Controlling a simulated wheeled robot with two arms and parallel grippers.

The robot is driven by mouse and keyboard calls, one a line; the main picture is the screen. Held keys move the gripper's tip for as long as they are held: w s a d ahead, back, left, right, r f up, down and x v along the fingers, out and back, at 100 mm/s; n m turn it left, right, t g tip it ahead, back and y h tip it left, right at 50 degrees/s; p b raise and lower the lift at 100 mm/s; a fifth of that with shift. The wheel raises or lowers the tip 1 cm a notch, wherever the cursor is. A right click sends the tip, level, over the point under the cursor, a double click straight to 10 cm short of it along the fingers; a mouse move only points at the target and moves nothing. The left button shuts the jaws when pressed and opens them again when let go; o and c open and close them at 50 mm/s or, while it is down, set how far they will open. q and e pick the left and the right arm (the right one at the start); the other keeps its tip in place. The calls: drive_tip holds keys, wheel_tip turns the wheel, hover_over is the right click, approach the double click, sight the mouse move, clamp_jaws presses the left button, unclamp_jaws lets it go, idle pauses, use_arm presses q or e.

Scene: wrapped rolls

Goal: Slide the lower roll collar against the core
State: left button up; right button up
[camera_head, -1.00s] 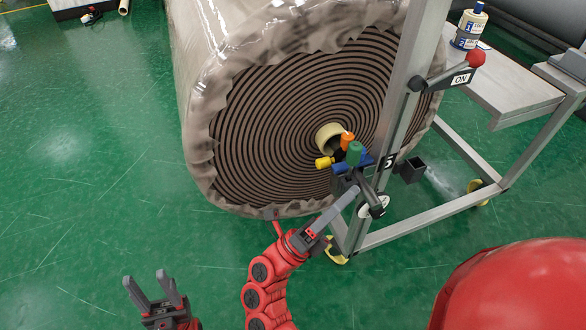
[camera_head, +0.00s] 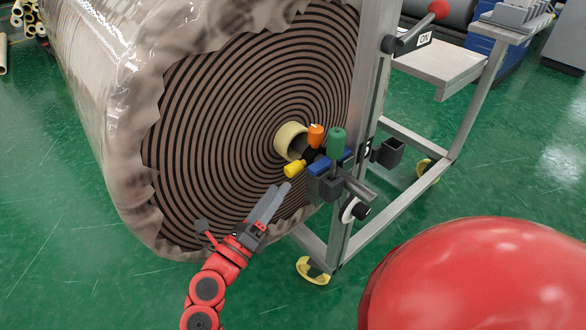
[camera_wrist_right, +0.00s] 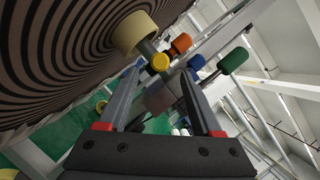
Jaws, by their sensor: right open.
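The big wrapped roll (camera_head: 215,130) has a dark spiral end face with a cream core ring (camera_head: 290,141) at its centre. In front of the core sits a fitting on the metal stand, with a yellow knob (camera_head: 294,170), an orange knob (camera_head: 316,135), a green knob (camera_head: 336,142) and a blue part (camera_head: 330,162). I cannot tell which part is the collar. My right gripper (camera_head: 279,190) is open, just below and left of the yellow knob. In the right wrist view, the core (camera_wrist_right: 135,32) and yellow knob (camera_wrist_right: 160,62) lie beyond the open fingers (camera_wrist_right: 160,78). My left gripper is out of view.
The metal stand's upright (camera_head: 368,100) rises right of the core. It has a red-knobbed lever (camera_head: 418,28), a black box (camera_head: 388,152) and a yellow foot (camera_head: 313,270). A large red rounded surface (camera_head: 475,280) fills the lower right. Green floor is open at left.

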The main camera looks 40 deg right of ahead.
sight(288, 175)
drive_tip(key=x, duration=0.8)
drive_tip(key=shift+b, duration=0.35)
clamp_jaws()
drive_tip(key=shift+f, duration=0.1)
idle(0.8)
